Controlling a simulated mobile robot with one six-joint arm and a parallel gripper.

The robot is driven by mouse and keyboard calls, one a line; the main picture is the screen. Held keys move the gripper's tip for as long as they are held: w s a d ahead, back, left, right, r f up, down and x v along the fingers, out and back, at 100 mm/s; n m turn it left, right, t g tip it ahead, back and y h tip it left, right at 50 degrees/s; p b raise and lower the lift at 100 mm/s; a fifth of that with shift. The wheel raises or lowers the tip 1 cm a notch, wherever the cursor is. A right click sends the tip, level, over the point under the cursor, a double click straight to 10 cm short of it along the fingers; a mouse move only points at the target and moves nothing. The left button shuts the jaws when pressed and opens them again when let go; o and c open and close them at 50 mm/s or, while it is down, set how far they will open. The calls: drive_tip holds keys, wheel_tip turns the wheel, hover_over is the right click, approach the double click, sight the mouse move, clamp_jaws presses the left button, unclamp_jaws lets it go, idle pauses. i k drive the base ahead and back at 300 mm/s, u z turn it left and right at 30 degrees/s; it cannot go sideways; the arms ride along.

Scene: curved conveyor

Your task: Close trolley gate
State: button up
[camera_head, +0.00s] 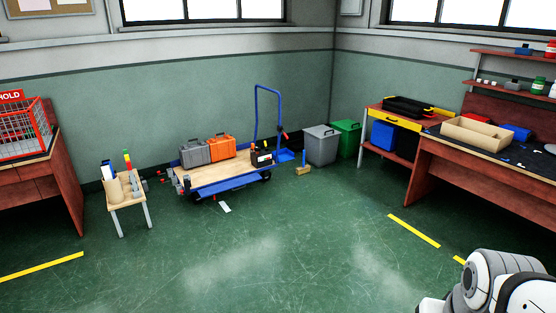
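A flat trolley (215,177) with a wooden deck, blue edges and a tall blue handle (256,112) stands near the back wall, left of centre. Part of my arm shows at the lower right, far from the trolley. My gripper is not in view.
A red wire cage (20,132) sits on the left bench. Grey (321,146) and green (345,138) bins stand right of the trolley, before a workbench (470,160). The middle floor is largely clear.

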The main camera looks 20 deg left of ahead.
sight(204, 192)
drive_tip(key=u, duration=0.3)
drive_tip(key=i, duration=0.5)
drive_tip(key=u, duration=1.15)
drive_tip(key=i, duration=1.2)
drive_tip(key=u, duration=0.75)
drive_tip(key=i, duration=1.6)
drive_tip(key=z, duration=0.25)
drive_tip(key=i, duration=1.5)
drive_tip(key=z, duration=1)
drive_tip(key=i, duration=0.75)
drive_tip(key=z, duration=0.4)
drive_tip(key=k, duration=0.75)
drive_tip(key=z, duration=0.2)
drive_tip(key=i, duration=0.75)
